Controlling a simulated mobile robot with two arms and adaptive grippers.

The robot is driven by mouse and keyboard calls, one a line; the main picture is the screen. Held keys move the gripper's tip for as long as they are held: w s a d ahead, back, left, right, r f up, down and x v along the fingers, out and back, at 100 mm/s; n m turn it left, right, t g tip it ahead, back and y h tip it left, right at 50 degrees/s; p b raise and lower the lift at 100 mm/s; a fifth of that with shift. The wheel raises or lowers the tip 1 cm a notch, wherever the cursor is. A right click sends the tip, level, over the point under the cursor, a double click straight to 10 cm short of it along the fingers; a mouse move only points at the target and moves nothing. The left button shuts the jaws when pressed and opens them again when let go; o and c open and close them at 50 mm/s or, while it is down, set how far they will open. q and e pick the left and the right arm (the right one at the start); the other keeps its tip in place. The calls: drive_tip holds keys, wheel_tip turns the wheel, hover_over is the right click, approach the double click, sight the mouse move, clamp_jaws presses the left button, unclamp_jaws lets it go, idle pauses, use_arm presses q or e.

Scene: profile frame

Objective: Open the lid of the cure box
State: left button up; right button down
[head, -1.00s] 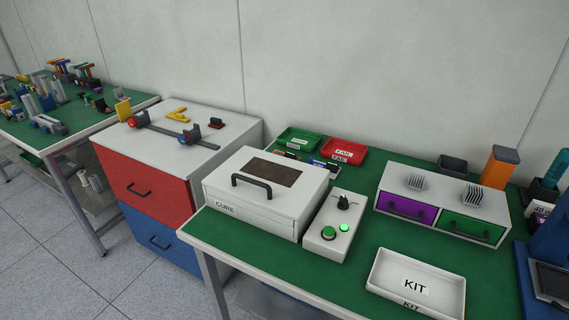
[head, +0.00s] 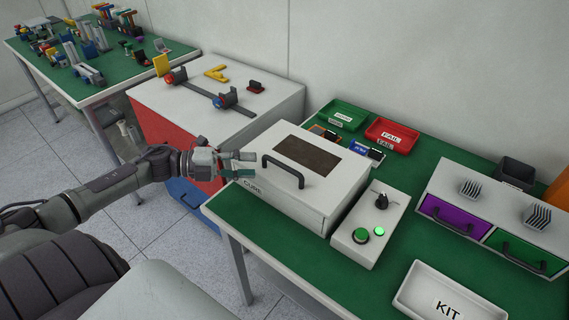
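The cure box (head: 325,204) is a white box with a "CURE" label on its front, standing on the green bench. Its lid (head: 345,172) is closed and has a dark brown panel (head: 307,153) on top. A dark arched handle (head: 284,168) stands at the lid's front edge. My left gripper (head: 250,166) is just left of the handle, near the lid's front left corner. Its fingers look apart with nothing between them, and it does not appear to hold the handle. My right gripper is not in view.
A white KIT tray (head: 413,290) is at front right. A drawer cabinet (head: 165,127) stands left of the bench.

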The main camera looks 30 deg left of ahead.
sight(282, 164)
use_arm(q)
drive_tip(key=p+x, duration=0.1)
drive_tip(key=x, duration=0.8)
drive_tip(key=shift+w+f, duration=0.15)
drive_tip(key=shift+w, duration=0.05)
clamp_jaws()
